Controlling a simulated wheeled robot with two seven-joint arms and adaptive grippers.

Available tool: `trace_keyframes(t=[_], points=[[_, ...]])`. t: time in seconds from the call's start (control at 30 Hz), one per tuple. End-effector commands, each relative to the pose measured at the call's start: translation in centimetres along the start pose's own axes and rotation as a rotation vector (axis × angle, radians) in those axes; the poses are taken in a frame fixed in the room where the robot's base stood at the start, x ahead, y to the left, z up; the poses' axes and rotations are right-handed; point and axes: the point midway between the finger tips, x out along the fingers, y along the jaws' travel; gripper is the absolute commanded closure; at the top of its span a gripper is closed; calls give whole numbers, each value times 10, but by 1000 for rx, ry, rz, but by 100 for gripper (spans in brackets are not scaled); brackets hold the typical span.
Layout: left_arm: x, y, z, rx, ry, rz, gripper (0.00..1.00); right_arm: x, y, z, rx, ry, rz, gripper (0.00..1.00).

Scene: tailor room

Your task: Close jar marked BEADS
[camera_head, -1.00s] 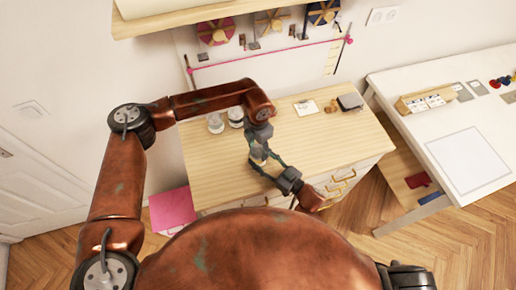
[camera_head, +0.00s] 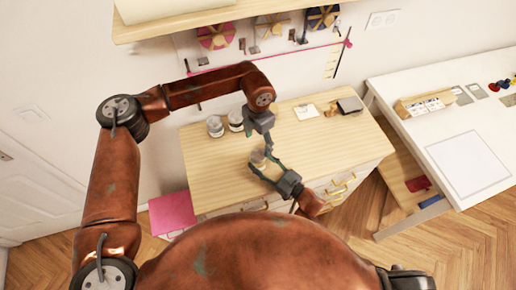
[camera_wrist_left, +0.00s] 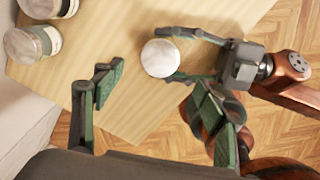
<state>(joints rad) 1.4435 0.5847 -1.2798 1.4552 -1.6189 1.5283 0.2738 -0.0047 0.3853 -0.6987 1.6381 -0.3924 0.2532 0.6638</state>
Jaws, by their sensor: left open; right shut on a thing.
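A small jar (camera_head: 258,158) stands near the front edge of the wooden dresser top. In the left wrist view its round, pale marbled lid (camera_wrist_left: 160,57) shows from above; it appears to sit on the jar, but the seating is unclear. No label is readable. My right gripper (camera_head: 262,168) is shut on the jar, its fingers on either side; it also shows in the left wrist view (camera_wrist_left: 185,55). My left gripper (camera_head: 264,141) is open and empty above the jar, with its fingers spread apart in the left wrist view (camera_wrist_left: 157,90).
Two similar lidded jars (camera_head: 215,126) (camera_head: 236,120) stand at the back left of the dresser (camera_head: 330,150). A white card (camera_head: 305,111) and a dark box (camera_head: 349,104) lie at the back right. A white table (camera_head: 440,130) stands to the right.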

Motion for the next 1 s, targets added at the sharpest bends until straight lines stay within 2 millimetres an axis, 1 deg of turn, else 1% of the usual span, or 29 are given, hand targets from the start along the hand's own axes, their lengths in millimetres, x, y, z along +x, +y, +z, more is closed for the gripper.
trace_keyframes(t=[0.03,0.1,0.23,0.4,0.6,0.63,0.9,1.0], points=[[-10,0,0,0,-2,1,34,0,0,0,0,0,0,100],[-20,1,0,0,-1,2,34,0,0,0,0,0,0,100],[-34,0,0,0,-1,0,34,0,0,0,0,0,0,100],[-40,0,0,0,1,0,34,0,0,0,0,0,0,100],[-40,0,0,0,1,0,34,0,0,0,0,0,0,100],[-40,0,0,0,1,0,34,0,0,0,0,0,0,51],[-40,0,0,0,0,0,34,0,0,0,0,0,0,33],[-40,0,0,0,1,0,34,0,0,0,0,0,0,32]])
